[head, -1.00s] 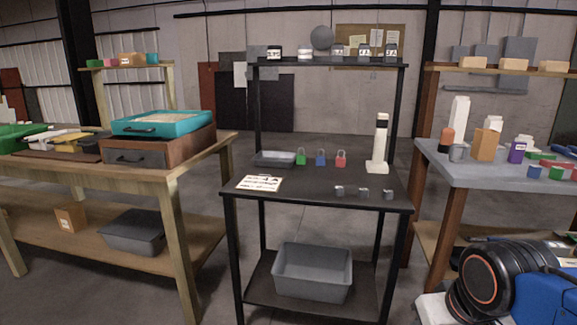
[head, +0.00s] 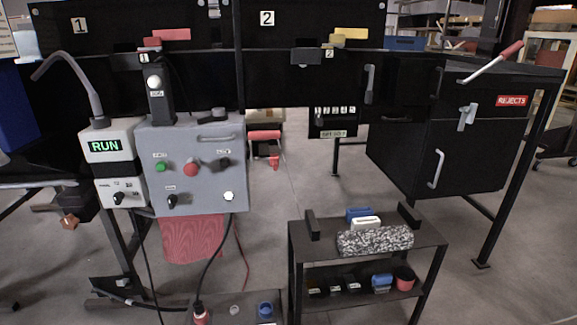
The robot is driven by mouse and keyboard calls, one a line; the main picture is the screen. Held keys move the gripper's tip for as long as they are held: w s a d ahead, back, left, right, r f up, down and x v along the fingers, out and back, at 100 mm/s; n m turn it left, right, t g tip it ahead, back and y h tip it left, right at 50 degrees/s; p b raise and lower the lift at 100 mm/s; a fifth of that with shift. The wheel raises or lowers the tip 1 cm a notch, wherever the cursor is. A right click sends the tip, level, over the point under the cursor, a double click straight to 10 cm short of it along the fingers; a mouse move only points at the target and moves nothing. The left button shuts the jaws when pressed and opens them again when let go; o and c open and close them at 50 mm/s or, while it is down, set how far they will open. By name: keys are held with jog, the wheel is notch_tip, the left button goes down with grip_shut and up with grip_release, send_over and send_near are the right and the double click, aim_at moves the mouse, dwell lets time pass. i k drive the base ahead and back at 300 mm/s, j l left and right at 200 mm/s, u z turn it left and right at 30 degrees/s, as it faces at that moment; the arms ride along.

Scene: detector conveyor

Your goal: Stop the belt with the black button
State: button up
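A grey control panel (head: 197,180) stands at the left in the head view, below a dark machine front. It carries a green button (head: 160,167), a red button (head: 191,169) and a black control (head: 224,164) at the right of that row. Below are a black knob (head: 171,201) and a white round button or lamp (head: 229,197). The small labels are too small to read. A display unit (head: 104,147) left of the panel reads RUN in green. The belt itself is hard to make out. My gripper is not in view.
A low black cart (head: 437,239) with a speckled roll (head: 375,241) stands right of the panel. A black cabinet (head: 480,160) marked REJECTS is at the right. Cables hang below the panel near a red cloth-like piece (head: 192,240). Grey floor shows between panel and cart.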

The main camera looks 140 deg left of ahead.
aim_at(225, 162)
jog(key=u, duration=4.75)
